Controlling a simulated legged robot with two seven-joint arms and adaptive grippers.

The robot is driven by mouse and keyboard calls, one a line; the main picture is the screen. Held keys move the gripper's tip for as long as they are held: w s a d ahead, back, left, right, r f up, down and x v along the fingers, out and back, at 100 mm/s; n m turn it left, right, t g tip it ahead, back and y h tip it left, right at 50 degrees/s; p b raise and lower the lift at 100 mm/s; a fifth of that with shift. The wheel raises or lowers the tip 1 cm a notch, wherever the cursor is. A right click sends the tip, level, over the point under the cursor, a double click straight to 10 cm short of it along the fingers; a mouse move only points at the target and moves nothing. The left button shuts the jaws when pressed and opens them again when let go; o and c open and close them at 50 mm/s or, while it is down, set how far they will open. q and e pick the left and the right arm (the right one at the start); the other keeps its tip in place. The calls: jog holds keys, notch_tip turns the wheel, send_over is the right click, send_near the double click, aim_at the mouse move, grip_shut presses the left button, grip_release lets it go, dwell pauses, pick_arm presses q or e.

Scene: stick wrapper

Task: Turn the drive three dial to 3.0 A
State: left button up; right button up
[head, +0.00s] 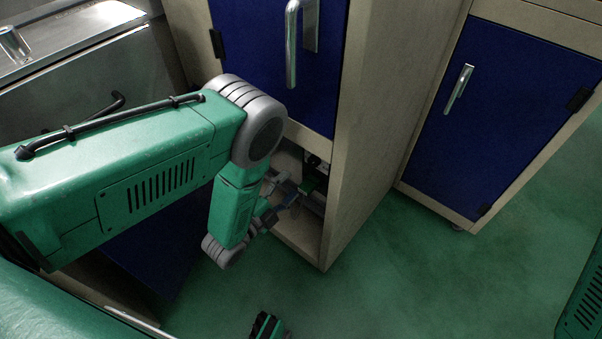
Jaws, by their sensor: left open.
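My left arm reaches in from the left, and my left gripper (290,193) is at the opening of a low compartment (298,232) in the beige cabinet, below a blue door. The gripper is small and partly shadowed; it is open. Inside the compartment, close to the gripper, are small dark, green and pale parts (312,180). I cannot make out a dial or any scale marking among them. My arm and gripper hide part of the compartment.
A blue door with a metal handle (292,45) is above the compartment. Another blue-doored cabinet (495,120) stands at the right. A metal-topped unit (75,40) is at the upper left.

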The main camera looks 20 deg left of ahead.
pick_arm(q)
jog(key=shift+v, duration=1.35)
jog(key=shift+a+f, duration=0.1)
jog(key=s+a+f+n+g+y, duration=0.4)
jog(key=s+a+n+g+y, duration=0.25)
jog(key=s+n+g, duration=0.35)
jog(key=s+r+n+g, duration=0.2)
jog(key=s+n+g, duration=0.15)
jog(key=s, duration=0.45)
jog(key=s+r+n+g, duration=0.2)
jog(key=s+n+g, duration=0.15)
jog(key=s, duration=0.45)
notch_tip(320, 180, up, 12)
jog(key=p, duration=1.2)
jog(key=shift+w+a+f+t+p, duration=0.2)
jog(key=shift+a+t+p, duration=0.1)
